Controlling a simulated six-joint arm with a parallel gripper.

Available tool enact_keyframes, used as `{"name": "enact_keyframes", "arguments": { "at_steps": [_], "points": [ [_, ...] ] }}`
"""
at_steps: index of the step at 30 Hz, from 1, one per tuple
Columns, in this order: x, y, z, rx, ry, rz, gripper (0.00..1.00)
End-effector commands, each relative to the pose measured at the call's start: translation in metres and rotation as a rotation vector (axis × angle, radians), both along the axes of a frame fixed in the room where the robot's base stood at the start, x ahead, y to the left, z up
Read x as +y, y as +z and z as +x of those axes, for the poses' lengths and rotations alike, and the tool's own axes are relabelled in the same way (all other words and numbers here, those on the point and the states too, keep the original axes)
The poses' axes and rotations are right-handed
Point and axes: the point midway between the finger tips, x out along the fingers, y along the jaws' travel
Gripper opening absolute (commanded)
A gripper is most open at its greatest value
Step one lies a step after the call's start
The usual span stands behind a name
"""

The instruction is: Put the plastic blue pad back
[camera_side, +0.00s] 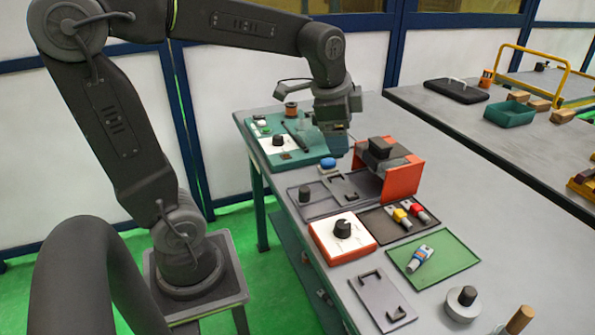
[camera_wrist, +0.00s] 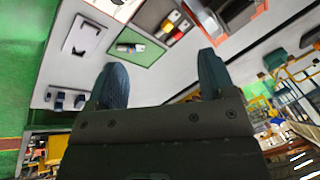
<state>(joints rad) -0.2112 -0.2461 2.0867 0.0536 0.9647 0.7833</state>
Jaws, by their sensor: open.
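A blue-and-grey piece (camera_side: 420,256) lies on a green tray (camera_side: 446,271) at the right of the work area. It also shows in the wrist view (camera_wrist: 130,47), beyond my fingertips. A small round blue piece (camera_side: 328,163) sits on the table just below and left of my gripper. I cannot tell which of the two is the pad. My gripper (camera_side: 338,148) is above the far part of the table, near the orange-sided fixture. In the wrist view my gripper (camera_wrist: 161,75) has its two fingers spread apart with nothing between them.
A dark tray (camera_side: 381,225) holds yellow (camera_side: 400,215) and red (camera_side: 418,210) pieces. An orange-sided fixture (camera_side: 402,178) stands close to my gripper. A white-topped box with a black knob (camera_side: 342,237) and a grey plate with handles (camera_side: 381,300) are nearer the camera.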

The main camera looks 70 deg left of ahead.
Motion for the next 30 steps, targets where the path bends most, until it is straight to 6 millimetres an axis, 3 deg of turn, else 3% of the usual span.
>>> {"name": "enact_keyframes", "arguments": {
  "at_steps": [3,6,12,30],
  "points": [
    [-0.036,0.001,-0.047,-0.091,0.177,-0.104,0.76],
    [-0.056,-0.005,-0.078,-0.144,0.315,-0.195,0.76],
    [-0.074,-0.019,-0.114,-0.193,0.484,-0.319,0.76],
    [-0.076,-0.022,-0.119,-0.199,0.522,-0.343,0.76]
  ]
}}
